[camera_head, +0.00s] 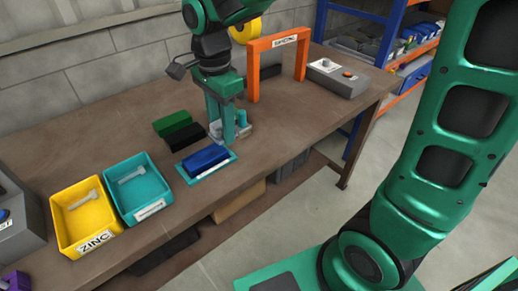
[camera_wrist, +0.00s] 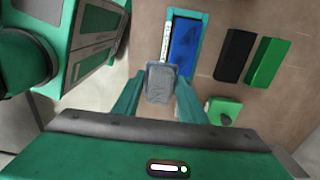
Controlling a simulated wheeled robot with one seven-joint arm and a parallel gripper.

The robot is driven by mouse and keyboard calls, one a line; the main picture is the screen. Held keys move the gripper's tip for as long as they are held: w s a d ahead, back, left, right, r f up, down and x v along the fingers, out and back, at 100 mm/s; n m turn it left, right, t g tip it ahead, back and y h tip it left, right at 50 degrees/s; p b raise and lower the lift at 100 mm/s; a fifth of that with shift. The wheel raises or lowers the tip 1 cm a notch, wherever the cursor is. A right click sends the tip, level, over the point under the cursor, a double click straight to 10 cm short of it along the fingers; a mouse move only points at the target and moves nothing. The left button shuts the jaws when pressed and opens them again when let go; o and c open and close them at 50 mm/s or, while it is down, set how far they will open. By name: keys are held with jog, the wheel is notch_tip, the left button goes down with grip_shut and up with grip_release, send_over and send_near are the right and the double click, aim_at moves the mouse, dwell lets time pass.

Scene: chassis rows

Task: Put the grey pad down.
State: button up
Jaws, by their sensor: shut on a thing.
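The grey pad (camera_wrist: 162,82) is between the two fingers of my gripper (camera_wrist: 160,97) in the wrist view, with faint raised lettering on its face. My gripper (camera_head: 225,138) is shut on it. In the head view the gripper points down over the workbench, just behind and right of a blue block (camera_head: 205,158). The fingers mostly hide the pad there, and I cannot tell whether it touches the bench. The blue block also shows in the wrist view (camera_wrist: 184,45), on a teal plate (camera_wrist: 198,63) beyond the pad.
A black block (camera_head: 187,137) and green block (camera_head: 172,123) lie left of the gripper. A yellow ZINC bin (camera_head: 58,219) and teal bin (camera_head: 113,199) stand at the front left. An orange arch (camera_head: 253,70) and grey button box (camera_head: 338,79) stand at the right.

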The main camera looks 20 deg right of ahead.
send_over(261, 150)
jog(key=f, duration=0.7)
jog(key=shift+w, duration=0.2)
jog(key=shift+f, duration=2.05)
jog(key=shift+s+f, duration=0.1)
jog(key=shift+f, duration=0.2)
